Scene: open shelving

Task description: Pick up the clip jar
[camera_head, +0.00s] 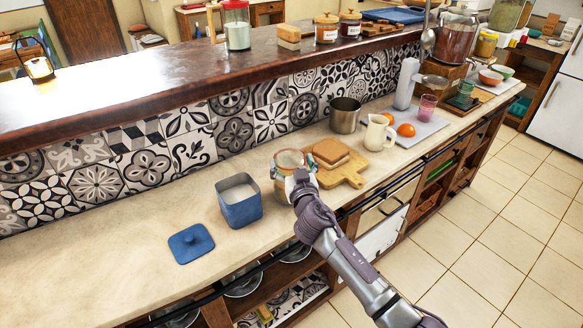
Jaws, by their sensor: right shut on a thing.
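The clip jar (288,161) is a glass jar with a pale round top and tan sides. It stands at the counter's middle, between a blue canister and a wooden board. My right gripper (296,182) reaches in from the lower right and is shut on the jar's near side. The gripper and wrist hide part of the jar's front. I cannot tell whether the jar's base is clear of the counter. My left gripper is not in view.
An open blue canister (240,202) stands close left, with its blue lid (190,243) on the counter (120,262). A wooden board (349,175) with bread (330,152) sits close right. A metal pot (345,115) and a cream pitcher (378,133) stand behind. The counter's left is clear.

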